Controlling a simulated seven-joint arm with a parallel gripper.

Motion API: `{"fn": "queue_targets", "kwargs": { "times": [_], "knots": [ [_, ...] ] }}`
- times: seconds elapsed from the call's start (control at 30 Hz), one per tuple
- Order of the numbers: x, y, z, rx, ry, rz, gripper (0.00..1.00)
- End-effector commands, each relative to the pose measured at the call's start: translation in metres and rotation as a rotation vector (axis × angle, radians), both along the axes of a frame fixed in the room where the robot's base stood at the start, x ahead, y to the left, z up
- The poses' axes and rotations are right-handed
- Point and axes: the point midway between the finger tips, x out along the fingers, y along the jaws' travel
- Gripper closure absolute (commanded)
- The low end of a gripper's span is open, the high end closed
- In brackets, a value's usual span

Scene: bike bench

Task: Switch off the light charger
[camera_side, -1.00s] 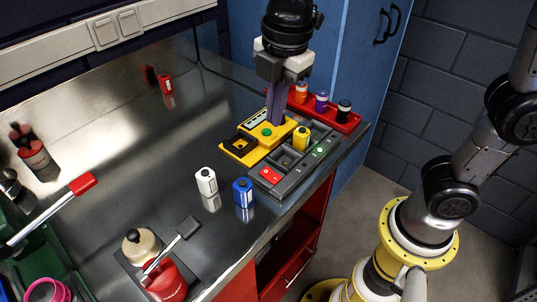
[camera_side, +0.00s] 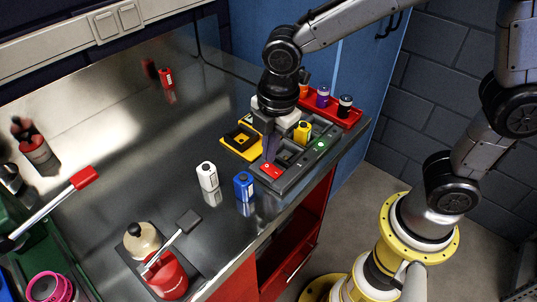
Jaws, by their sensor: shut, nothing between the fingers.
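The light charger looks to be the dark grey block (camera_side: 300,168) near the bench's right edge. It has a red rocker switch (camera_side: 271,170) at its near left end and a small green light (camera_side: 320,145) at its right side. A yellow battery (camera_side: 302,132) stands in one of its slots. My gripper (camera_side: 268,160) is shut and empty, pointing down, with its fingertips at or just above the red switch. I cannot tell whether they touch it.
A white battery (camera_side: 207,177) and a blue battery (camera_side: 244,186) stand on the bench just left of the charger. A red tray (camera_side: 330,112) with several small batteries lies behind it. A beige and a red bottle (camera_side: 167,278) stand at the front. The bench middle is clear.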

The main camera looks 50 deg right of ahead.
Motion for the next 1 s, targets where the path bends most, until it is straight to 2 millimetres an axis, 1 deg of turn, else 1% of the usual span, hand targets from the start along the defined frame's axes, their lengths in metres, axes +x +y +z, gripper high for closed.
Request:
{"fn": "queue_targets", "kwargs": {
  "times": [0.03,0.1,0.23,0.6,0.7,1.0],
  "knots": [
    [0.0,0.0,-0.007,-0.002,0.003,0.0,1.0],
    [0.001,0.0,-0.013,-0.001,0.002,-0.001,1.0],
    [0.003,0.0,-0.02,0.0,0.0,-0.001,1.0],
    [0.003,0.0,-0.022,0.0,-0.001,0.0,1.0],
    [0.005,0.0,-0.028,-0.001,0.003,0.0,1.0],
    [0.003,0.0,-0.028,-0.002,0.005,0.0,1.0]
  ]
}}
